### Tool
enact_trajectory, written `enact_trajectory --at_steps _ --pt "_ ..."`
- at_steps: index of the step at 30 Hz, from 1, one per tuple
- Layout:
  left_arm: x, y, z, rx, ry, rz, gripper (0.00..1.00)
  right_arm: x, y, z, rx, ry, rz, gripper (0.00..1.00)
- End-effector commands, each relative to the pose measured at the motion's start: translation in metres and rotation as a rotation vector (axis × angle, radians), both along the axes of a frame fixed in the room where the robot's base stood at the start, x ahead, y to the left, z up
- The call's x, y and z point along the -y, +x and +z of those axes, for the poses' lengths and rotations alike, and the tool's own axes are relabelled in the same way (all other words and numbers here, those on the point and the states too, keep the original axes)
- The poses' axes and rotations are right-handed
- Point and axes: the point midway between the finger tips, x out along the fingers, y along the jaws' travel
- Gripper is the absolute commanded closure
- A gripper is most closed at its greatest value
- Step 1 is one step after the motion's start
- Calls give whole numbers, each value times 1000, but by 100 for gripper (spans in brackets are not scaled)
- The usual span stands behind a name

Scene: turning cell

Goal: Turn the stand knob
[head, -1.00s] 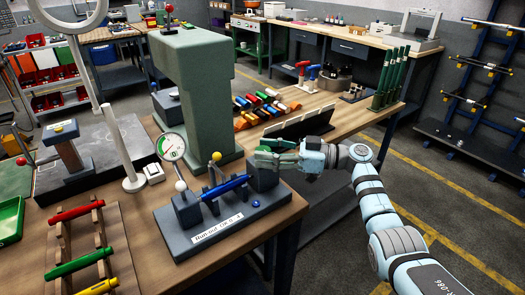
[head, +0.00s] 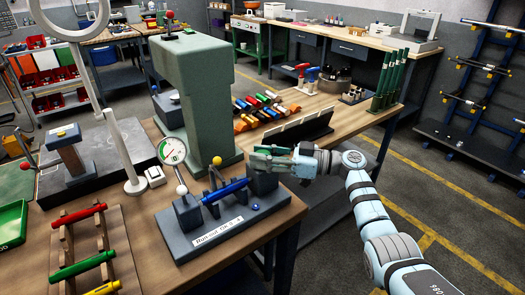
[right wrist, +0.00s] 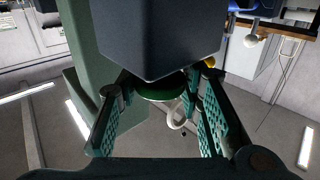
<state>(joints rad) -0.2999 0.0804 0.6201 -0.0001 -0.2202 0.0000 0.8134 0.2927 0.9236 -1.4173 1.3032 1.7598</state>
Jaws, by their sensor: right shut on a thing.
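The run-out stand (head: 225,228) is a dark grey base on the wooden table, with two blocks and a blue bar (head: 225,190) between them. My right gripper (head: 268,155) is at the right block (head: 264,182). In the right wrist view, the fingers (right wrist: 160,100) are shut on the green stand knob (right wrist: 160,92), which sits against the dark block (right wrist: 155,40). The block hides part of the knob. In the head view the fingers cover the knob. My left gripper is not in view.
A tall green press frame (head: 195,100) stands close behind the stand. A rack with coloured bars (head: 85,262) is at the front left. A dark document holder (head: 300,132) stands behind my gripper. The floor to the right is clear.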

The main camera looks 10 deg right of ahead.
Motion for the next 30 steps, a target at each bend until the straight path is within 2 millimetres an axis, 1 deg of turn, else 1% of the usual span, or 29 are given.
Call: enact_trajectory --at_steps 1,5,9,12,15,18,21,30 --pt "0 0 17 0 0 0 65 0 -1 6 -4 -2 -16 95" --pt "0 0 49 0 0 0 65 -1 -2 10 -8 -2 -84 95" --pt "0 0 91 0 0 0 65 -1 -2 13 -10 0 -187 95" --pt "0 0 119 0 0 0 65 -1 -2 13 -10 -1 -277 95" --pt "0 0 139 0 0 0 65 -1 -2 10 -10 0 -371 95" --pt "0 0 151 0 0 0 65 -1 -2 7 -7 0 -467 95" --pt "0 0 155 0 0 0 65 -1 -2 5 -5 1 -562 95" --pt "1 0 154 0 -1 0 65 -1 -1 1 -2 5 -823 95"
